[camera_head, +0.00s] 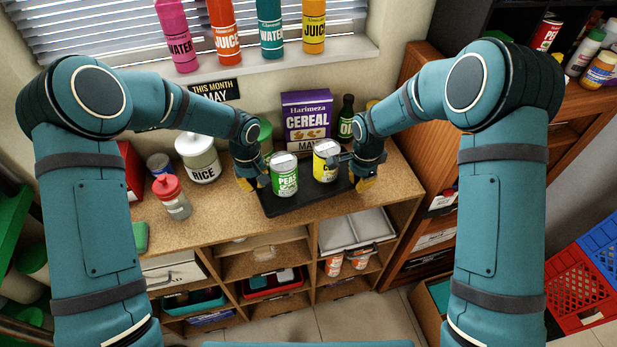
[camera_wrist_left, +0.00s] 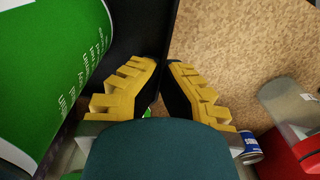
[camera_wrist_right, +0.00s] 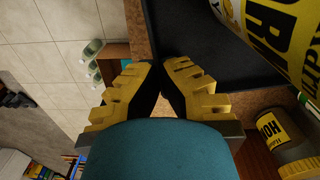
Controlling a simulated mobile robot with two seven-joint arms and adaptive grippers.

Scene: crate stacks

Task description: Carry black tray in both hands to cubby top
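The black tray (camera_head: 312,195) is over the cork-coloured cubby top (camera_head: 225,215), roughly level; I cannot tell whether it rests fully on it. A green peas can (camera_head: 284,177) and a yellow can (camera_head: 325,162) stand upright on the tray. My left gripper (camera_head: 258,182) is at the tray's left side, its fingers closed about the tray edge (camera_wrist_left: 146,28) in the left wrist view. My right gripper (camera_head: 362,183) is at the right side, closed about the tray edge (camera_wrist_right: 190,30) in the right wrist view. The fingertip contacts are partly hidden.
A rice jar (camera_head: 198,160), a red-capped bottle (camera_head: 172,198) and a blue can (camera_head: 160,164) stand left of the tray. A purple cereal box (camera_head: 306,112) and a dark bottle (camera_head: 345,115) stand behind. Red and blue crates (camera_head: 580,290) are at far right.

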